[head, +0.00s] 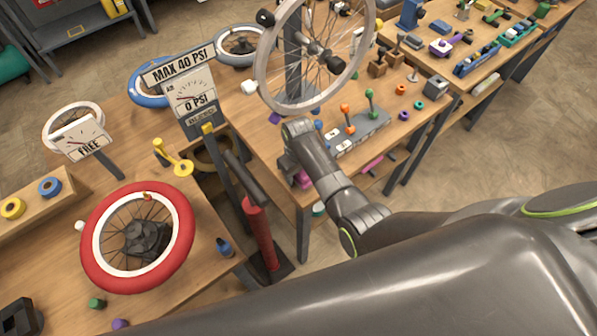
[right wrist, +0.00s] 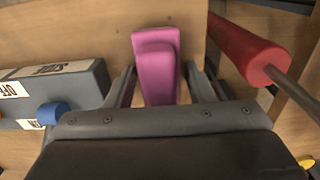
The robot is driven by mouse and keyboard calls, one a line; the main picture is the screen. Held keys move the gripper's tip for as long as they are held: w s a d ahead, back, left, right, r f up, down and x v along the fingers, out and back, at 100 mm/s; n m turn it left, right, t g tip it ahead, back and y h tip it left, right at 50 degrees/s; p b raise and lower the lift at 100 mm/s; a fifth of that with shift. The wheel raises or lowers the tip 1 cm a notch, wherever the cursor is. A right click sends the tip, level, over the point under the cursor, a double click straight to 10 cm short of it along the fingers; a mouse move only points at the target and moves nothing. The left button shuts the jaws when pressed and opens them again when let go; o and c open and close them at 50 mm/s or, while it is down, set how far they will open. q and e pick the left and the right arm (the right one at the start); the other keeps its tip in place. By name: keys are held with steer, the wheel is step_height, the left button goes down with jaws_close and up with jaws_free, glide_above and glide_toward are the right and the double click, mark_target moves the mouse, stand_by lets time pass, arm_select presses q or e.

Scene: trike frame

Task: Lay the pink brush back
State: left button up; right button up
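The pink brush (right wrist: 157,65) is a blocky pink piece between the two fingers of my right gripper (right wrist: 160,78) in the right wrist view. In the head view a bit of pink brush (head: 302,179) shows under my right gripper (head: 296,168), at the near left corner of the middle table (head: 258,130). I cannot tell whether the brush touches the wood. My left gripper is not in view.
A red pump (head: 258,232) stands just left of the gripper; its red part (right wrist: 258,60) is close at right in the wrist view. A grey switch box (right wrist: 85,90) is at left there. A wheel (head: 310,60) stands above the table. Another pink item (head: 372,164) lies on the lower shelf.

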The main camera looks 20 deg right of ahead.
steer(key=shift+o, duration=0.7)
step_height(320, 180, up, 11)
steer(key=shift+r, duration=0.65)
